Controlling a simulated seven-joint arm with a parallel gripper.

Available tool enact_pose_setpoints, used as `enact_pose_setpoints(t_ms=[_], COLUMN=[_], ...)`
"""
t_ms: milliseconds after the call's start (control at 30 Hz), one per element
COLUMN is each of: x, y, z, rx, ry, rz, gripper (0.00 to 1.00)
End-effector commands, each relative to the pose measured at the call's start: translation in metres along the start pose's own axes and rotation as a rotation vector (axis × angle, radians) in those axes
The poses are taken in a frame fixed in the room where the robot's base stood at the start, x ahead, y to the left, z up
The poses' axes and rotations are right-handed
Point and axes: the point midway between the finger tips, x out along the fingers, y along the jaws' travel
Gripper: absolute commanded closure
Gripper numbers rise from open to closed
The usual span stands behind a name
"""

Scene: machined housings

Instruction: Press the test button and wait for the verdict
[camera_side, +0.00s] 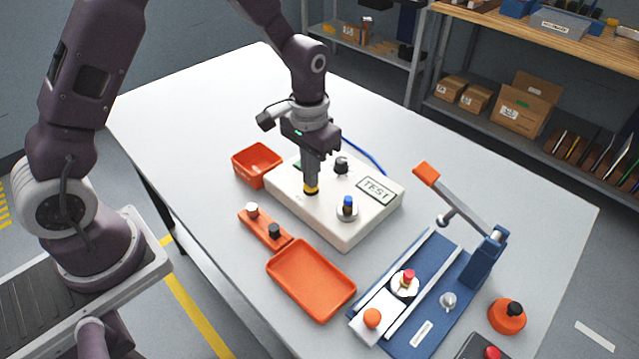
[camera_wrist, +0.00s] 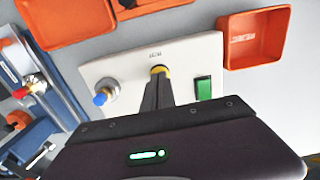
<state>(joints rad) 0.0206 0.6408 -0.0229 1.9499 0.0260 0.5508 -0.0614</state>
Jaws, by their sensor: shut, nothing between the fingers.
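The cream test box (camera_side: 345,232) with a TEST label (camera_side: 376,190) sits mid-table. My gripper (camera_side: 311,188) is shut and empty, pointing down with its tips at the yellow-ringed button (camera_side: 311,192) on the box top. In the wrist view my gripper's fingers (camera_wrist: 158,80) cover most of the button (camera_wrist: 160,69). They look in contact, but I cannot tell how far the button is pressed. A green rectangular panel (camera_wrist: 203,88) shows on the box in the wrist view. A blue-topped part (camera_side: 347,203) stands in a metal seat on the box, also in the wrist view (camera_wrist: 102,97).
A black knob (camera_side: 341,165) stands on the box behind my gripper. An orange bin (camera_side: 257,165), an orange holder (camera_side: 264,231) and an empty orange tray (camera_side: 311,281) lie around it. A blue lever fixture (camera_side: 484,262) stands at right. The table's far left is clear.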

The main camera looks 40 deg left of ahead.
Motion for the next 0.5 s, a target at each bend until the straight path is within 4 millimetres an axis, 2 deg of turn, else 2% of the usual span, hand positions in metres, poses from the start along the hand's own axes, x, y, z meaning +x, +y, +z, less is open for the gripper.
enact_pose_setpoints(t_ms=[500], x=[-0.044], y=[0.000], z=[-0.001], rx=[0.000], ry=[0.002], rz=[0.000], gripper=[1.00])
